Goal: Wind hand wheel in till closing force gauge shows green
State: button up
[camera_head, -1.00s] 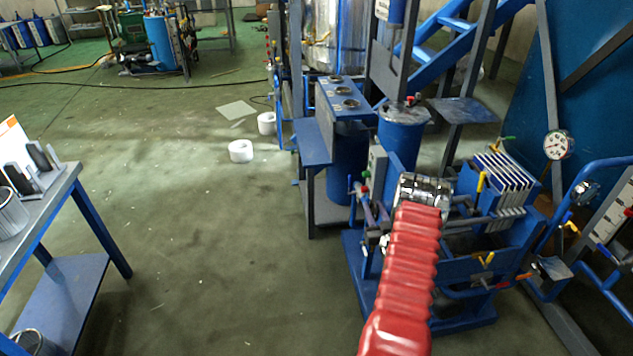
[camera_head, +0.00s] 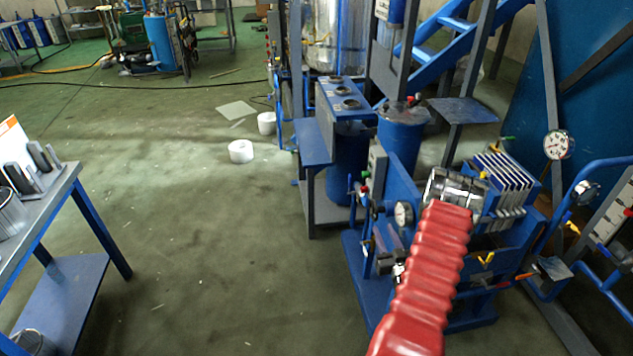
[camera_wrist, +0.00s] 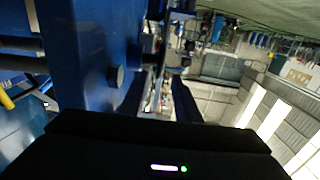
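The plate press (camera_head: 505,178) with pale plates in a blue frame stands at right in the head view. A small round white gauge (camera_head: 403,213) shows on its left end; its needle and colours are too small to read. I cannot make out the hand wheel. My red-sleeved arm reaches over the press and hides part of it. My gripper's fingers are hidden in the head view. The wrist view shows the black gripper body (camera_wrist: 160,145) with white and green lights, close to a blue frame plate with a dark bolt head (camera_wrist: 116,76).
A second gauge (camera_head: 558,145) stands on the right. A blue vessel (camera_head: 402,135) and a blue bench (camera_head: 312,142) stand behind and left of the press. A table (camera_head: 68,185) is at far left.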

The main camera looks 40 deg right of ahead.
jog(key=w+a+r+n+g+y, duration=0.25)
jog(key=w+a+r, duration=0.25)
jog(key=w+r, duration=0.6)
jog(key=w+a+r+n+g+y, duration=0.1)
jog(key=w+a+r+g, duration=0.1)
jog(key=a+r, duration=0.9)
jog(key=shift+w+a, duration=0.55)
jog(key=shift+w, duration=0.2)
dwell(0.4)
dwell(0.3)
